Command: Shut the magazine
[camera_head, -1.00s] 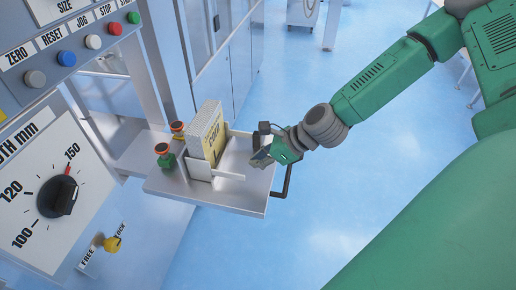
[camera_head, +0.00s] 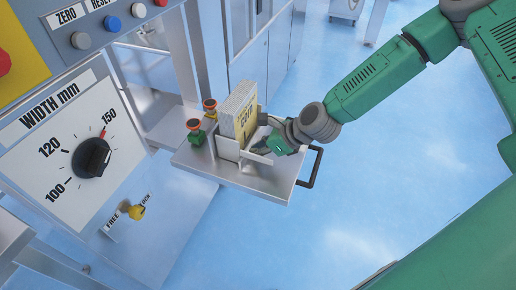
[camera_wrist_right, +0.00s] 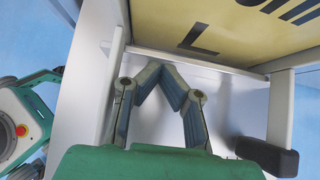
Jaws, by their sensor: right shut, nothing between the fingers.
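The magazine is a metal tray (camera_head: 240,182) with upright metal guides, sticking out from the machine. A stack of yellow pouches or a carton (camera_head: 245,132) stands upright between its guides; its printed face shows at the top of the wrist view (camera_wrist_right: 215,28). A low metal bar (camera_wrist_right: 200,60) runs below that face. My right gripper (camera_head: 258,150) is low over the tray, in front of the stack. In the wrist view its fingertips (camera_wrist_right: 158,70) meet, shut and empty, close to the low bar; contact cannot be told. My left gripper is out of view.
A black handle (camera_head: 313,168) is on the tray's right edge. The machine panel has a width dial (camera_head: 92,157) and a yellow FREE/LOCK knob (camera_head: 136,212). Blue floor to the right is open.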

